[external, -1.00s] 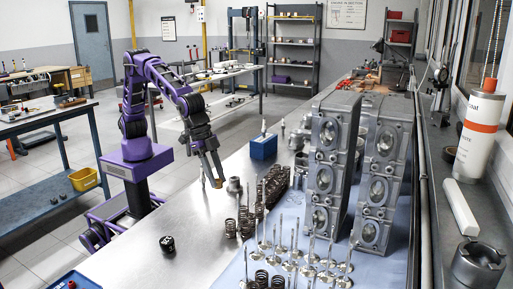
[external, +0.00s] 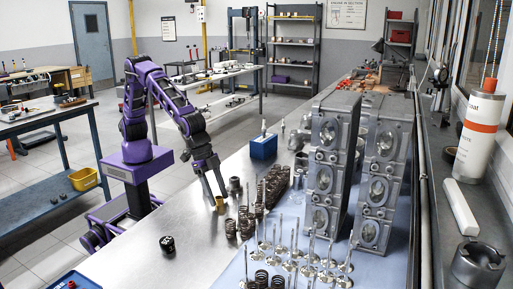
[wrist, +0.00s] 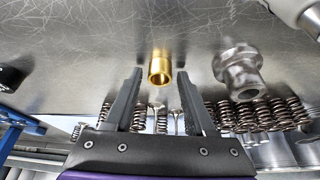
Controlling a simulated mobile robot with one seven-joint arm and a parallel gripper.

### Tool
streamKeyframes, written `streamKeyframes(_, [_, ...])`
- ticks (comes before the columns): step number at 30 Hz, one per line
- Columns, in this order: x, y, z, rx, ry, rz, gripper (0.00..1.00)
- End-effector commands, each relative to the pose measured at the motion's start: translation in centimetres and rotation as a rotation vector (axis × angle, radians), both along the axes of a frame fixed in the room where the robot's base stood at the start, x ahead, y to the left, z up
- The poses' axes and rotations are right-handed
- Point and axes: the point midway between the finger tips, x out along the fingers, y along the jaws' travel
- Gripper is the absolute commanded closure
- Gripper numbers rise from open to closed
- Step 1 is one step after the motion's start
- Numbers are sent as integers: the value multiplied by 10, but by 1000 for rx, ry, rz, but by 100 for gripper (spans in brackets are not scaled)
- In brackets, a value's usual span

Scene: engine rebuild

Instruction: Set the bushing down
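The bushing is a short brass-gold hollow cylinder. In the wrist view the bushing (wrist: 160,68) is between the tips of my gripper (wrist: 159,75), with a visible gap on both sides. My gripper is open. In the external view the bushing (external: 219,202) rests on the metal bench (external: 140,252), just below the fingertips of my gripper (external: 215,194). It appears upright there.
A grey metal fitting (wrist: 238,72) stands close to the right of the bushing in the wrist view. Rows of valve springs (external: 268,190) and upright valves (external: 310,250) stand nearby. A black cap (external: 167,244) sits toward the front. Bare bench lies between it and the bushing.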

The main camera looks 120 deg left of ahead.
Motion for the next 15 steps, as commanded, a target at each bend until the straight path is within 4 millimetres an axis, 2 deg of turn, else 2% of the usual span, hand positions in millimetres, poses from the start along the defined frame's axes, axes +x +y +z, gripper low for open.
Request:
streamKeyframes(10, [0, 0, 2, 0, 0, 0, 34])
streamKeyframes(15, [-5, 0, 19, -1, -3, 0, 34])
